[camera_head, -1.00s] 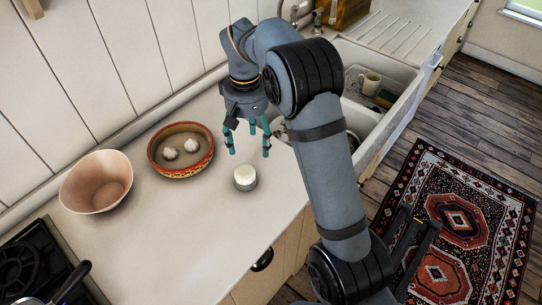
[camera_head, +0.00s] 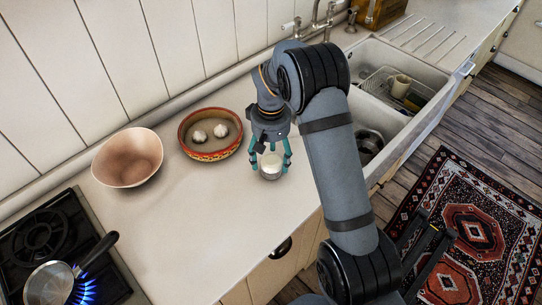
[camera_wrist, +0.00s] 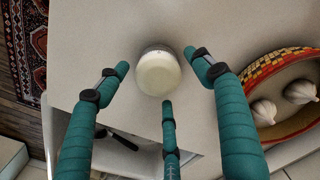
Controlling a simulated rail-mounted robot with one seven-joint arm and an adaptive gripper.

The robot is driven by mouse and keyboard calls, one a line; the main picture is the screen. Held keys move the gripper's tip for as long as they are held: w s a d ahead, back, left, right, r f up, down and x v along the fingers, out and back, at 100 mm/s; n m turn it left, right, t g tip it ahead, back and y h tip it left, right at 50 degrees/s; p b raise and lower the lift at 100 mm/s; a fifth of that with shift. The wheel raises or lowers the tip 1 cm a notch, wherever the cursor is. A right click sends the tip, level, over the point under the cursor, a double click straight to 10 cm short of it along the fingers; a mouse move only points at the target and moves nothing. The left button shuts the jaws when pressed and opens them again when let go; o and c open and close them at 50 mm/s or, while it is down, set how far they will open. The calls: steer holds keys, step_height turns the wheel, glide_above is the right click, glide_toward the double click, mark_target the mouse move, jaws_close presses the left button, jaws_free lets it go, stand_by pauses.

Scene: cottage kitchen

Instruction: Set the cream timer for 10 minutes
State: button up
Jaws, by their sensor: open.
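The cream timer (camera_head: 271,163) is a small round piece with a cream top and a grey lower band, standing on the counter. My gripper (camera_head: 270,160) is open above it, with its teal fingers pointing down around it. In the wrist view the timer (camera_wrist: 158,73) sits beyond and between the spread fingertips (camera_wrist: 162,80), with a gap on each side. I cannot tell whether any finger touches it. Marks on the timer are too small to read.
A red patterned bowl (camera_head: 186,147) with garlic bulbs stands left of my gripper, and a pinkish bowl (camera_head: 128,158) farther left. A pan (camera_head: 50,284) is on the stove by a blue flame. The sink (camera_head: 425,72) lies to the right. The counter in front is clear.

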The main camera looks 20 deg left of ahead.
steer(key=shift+s, duration=0.1)
steer(key=shift+c, duration=0.3)
steer(key=c, duration=1.1)
steer(key=shift+f+m+b, duration=0.15)
steer(key=shift+m+b, duration=0.15)
steer(key=shift+b, duration=0.3)
steer(key=shift+r, duration=0.2)
steer(key=o, duration=1.1)
steer(key=shift+o, duration=0.3)
